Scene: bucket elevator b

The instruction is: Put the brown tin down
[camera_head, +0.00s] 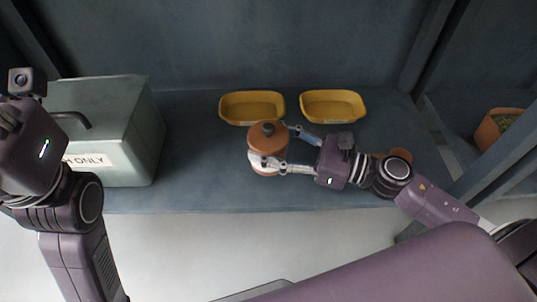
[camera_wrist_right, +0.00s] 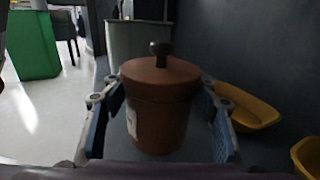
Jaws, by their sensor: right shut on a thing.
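The brown tin (camera_head: 266,137) is a round, brown, lidded pot with a dark knob and a pale label on its side. It is upright over the blue-grey shelf (camera_head: 200,190), in front of the left yellow tray. My right gripper (camera_head: 275,148) comes from the right and is shut on it, one finger on each side. In the right wrist view the tin (camera_wrist_right: 160,105) stands between the blue finger pads.
Two yellow trays (camera_head: 252,107) (camera_head: 333,105) stand empty at the back. A grey-green box (camera_head: 118,120) with a handle and label stands left. A brown object (camera_head: 401,155) is partly behind my right wrist. A planter (camera_head: 492,128) is far right. Shelf between box and tin is clear.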

